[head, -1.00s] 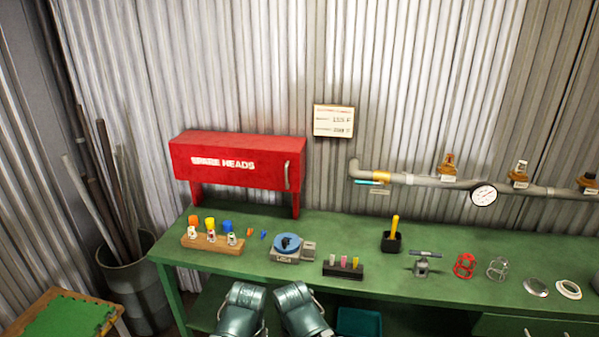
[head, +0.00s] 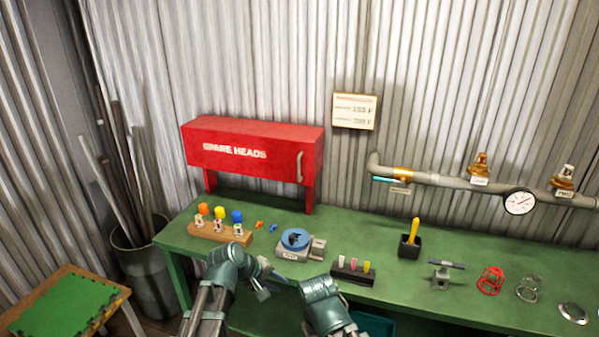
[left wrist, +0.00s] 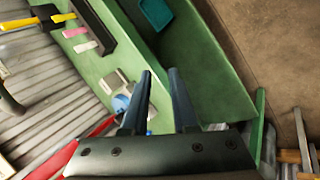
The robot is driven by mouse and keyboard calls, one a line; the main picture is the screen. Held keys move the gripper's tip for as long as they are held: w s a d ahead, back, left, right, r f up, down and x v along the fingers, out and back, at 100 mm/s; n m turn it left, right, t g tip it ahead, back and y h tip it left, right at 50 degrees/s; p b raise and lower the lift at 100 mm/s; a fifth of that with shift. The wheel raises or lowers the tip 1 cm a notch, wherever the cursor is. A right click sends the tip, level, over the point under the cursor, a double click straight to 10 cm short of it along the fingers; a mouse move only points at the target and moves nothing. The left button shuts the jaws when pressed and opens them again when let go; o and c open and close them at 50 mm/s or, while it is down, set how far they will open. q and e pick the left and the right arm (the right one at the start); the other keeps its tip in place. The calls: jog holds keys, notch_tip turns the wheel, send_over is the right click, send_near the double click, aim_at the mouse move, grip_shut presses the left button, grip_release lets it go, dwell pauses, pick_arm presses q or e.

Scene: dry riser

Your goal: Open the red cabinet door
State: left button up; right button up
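The red cabinet (head: 250,150) marked SPARE HEADS stands on legs at the back left of the green bench. Its front door is shut, with a pale vertical handle (head: 299,167) near the right edge. My left gripper (head: 272,282) is over the bench's front edge, below and in front of the cabinet, apart from the handle. In the left wrist view its two fingers (left wrist: 160,100) are spread with nothing between them. A red strip of the cabinet (left wrist: 60,160) shows at the lower left there. My right arm shows at the bottom middle of the head view, but its fingertips are hidden.
On the green bench (head: 390,275) below the cabinet are a wooden rack (head: 215,232) of coloured heads, a blue-topped scale (head: 295,240) and a black marker block (head: 353,272). A pipe with a gauge (head: 519,202) runs along the wall. The space before the door is clear.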

pick_arm(q)
jog(key=w+d+r+n+t+h, duration=0.2)
jog(key=w+r+n, duration=0.25)
jog(key=w, duration=0.25)
jog(key=n+t+h, duration=0.1)
jog(key=n+t, duration=0.8)
jog(key=n, duration=1)
send_near(298, 170)
jog(key=x, duration=1)
jog(key=shift+w, duration=0.3)
grip_shut()
